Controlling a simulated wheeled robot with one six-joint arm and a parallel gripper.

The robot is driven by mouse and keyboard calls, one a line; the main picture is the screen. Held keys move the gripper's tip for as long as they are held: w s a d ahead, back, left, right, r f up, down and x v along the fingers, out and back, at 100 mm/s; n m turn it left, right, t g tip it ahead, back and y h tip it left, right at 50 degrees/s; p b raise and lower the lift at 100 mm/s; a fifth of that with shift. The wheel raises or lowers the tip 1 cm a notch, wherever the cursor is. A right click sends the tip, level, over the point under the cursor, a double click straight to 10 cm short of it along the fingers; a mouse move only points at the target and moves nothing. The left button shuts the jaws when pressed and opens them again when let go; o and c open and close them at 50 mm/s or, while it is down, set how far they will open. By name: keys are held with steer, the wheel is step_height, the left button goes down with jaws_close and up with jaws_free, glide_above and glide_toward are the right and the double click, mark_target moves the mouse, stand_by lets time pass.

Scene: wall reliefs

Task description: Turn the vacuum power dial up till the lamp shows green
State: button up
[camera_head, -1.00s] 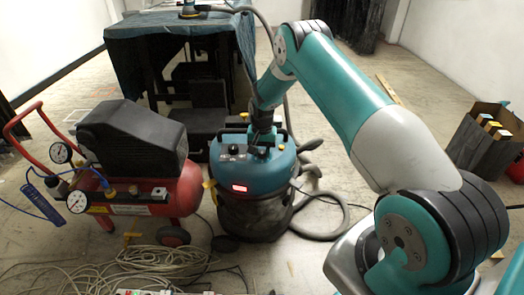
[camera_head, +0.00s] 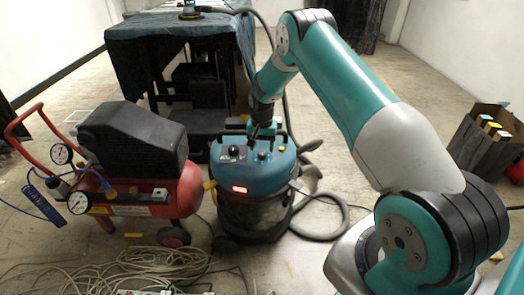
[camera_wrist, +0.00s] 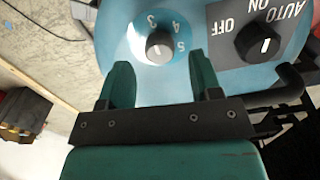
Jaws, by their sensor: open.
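The blue and black vacuum (camera_head: 285,178) stands on the floor in the head view. Its lamp (camera_head: 240,189) glows red on the front. The small power dial (camera_head: 262,156) sits on the top right of its panel, and in the wrist view the grey dial (camera_wrist: 158,47) shows a pale pointer mark with the figures 3, 4 and 5 beside it. My gripper (camera_head: 263,132) is just above and behind the dial. In the wrist view my gripper (camera_wrist: 160,75) is open and empty, its fingers apart from the dial.
A black mode switch (camera_wrist: 258,43) marked AUTO, ON and OFF is close to the dial. A red compressor (camera_head: 150,185) stands left of the vacuum. A covered table (camera_head: 165,35) is behind, cables (camera_head: 150,265) lie in front, and a box (camera_head: 485,140) stands right.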

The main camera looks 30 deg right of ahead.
mark_target(262, 153)
step_height(262, 153, up, 14)
steer(key=p, duration=0.2)
steer(key=shift+r, duration=0.1)
stand_by(0.3)
